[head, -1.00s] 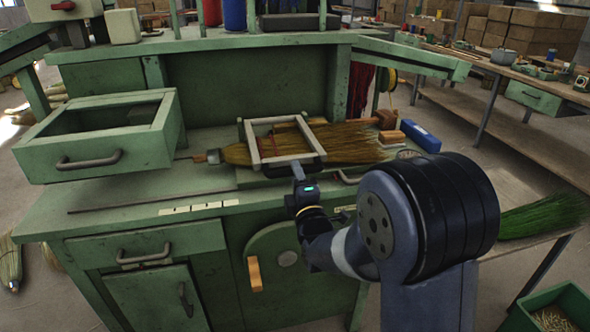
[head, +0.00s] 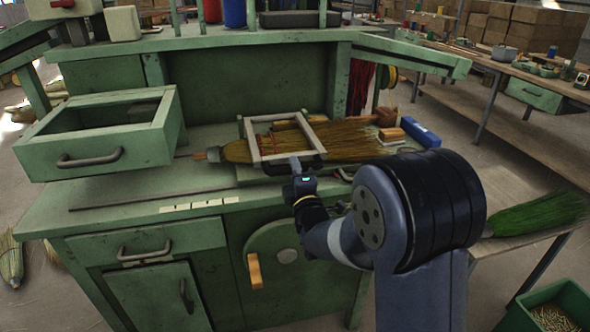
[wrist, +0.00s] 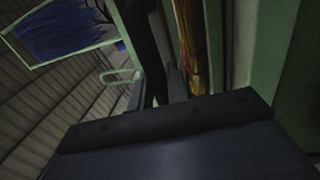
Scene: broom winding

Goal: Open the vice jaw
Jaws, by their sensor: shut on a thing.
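The vice jaw (head: 250,140) is a pale rectangular frame on the green bench. It lies over a straw broom (head: 355,140) whose bristles spread to the right. A dark handle (head: 310,163) runs along the jaw's front edge. My gripper (head: 296,168) is at this front edge, reaching up from below right. In the wrist view, my gripper (wrist: 157,90) is shut on a dark bar (wrist: 144,40), which appears to be the handle. The exact contact is partly hidden by my wrist in the head view.
An open green drawer box (head: 100,135) stands at the left of the bench. A blue block (head: 420,132) and a wooden block (head: 391,134) lie right of the broom. A green broom (head: 540,214) lies on a side table at right. The bench's front left is mostly clear.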

